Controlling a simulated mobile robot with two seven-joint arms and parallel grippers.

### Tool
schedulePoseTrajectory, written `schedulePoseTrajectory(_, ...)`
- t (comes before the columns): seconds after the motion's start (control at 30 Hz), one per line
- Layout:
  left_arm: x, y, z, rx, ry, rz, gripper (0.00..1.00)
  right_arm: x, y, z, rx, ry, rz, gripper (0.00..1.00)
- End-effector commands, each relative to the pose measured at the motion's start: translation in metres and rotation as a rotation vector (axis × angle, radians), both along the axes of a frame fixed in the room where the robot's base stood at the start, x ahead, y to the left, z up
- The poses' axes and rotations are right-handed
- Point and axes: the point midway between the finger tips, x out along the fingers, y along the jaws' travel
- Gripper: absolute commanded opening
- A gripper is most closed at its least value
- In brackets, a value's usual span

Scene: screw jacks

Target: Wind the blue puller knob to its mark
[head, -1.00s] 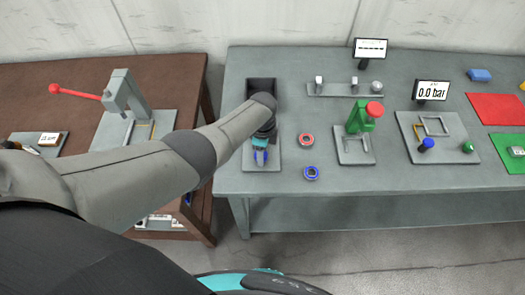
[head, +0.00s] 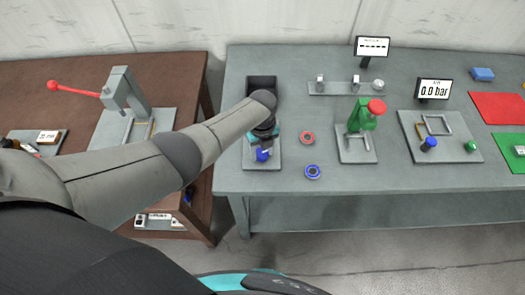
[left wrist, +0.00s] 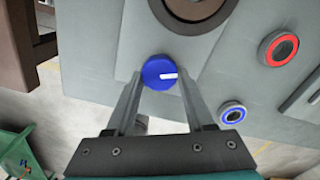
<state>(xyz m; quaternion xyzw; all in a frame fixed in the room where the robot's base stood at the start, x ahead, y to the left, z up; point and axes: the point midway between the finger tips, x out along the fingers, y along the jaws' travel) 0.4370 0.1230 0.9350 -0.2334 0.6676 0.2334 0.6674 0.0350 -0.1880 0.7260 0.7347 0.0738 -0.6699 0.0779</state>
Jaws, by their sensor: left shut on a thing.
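The blue puller knob (head: 262,155) sits at the front of a grey base plate (head: 262,167) at the left end of the grey table. In the left wrist view the knob (left wrist: 160,72) is a round blue cap with a white pointer line aimed right. My left gripper (head: 264,146) reaches down over it; in the left wrist view its two fingers (left wrist: 160,82) flank the knob and are shut on it. The mark is not clear in either view. My gripper and forearm hide part of the puller behind the knob. My right gripper is out of view.
A red ring (head: 307,138) and a blue ring (head: 312,172) lie just right of the plate. A brown table (head: 60,80) is at left. The grey table's front edge is close.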

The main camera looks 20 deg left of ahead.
Motion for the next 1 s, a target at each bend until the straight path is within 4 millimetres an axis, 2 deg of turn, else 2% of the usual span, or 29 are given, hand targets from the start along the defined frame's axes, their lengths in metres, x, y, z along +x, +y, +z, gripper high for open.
schedulePoseTrajectory(0.67, -0.001, 0.004, -0.002, 0.002, 0.000, -0.644, 0.00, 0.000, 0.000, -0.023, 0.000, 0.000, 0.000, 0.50)
schedulePoseTrajectory(1.0, 0.000, 0.005, -0.003, 0.003, 0.000, -0.952, 0.00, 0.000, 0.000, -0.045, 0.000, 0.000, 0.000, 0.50)
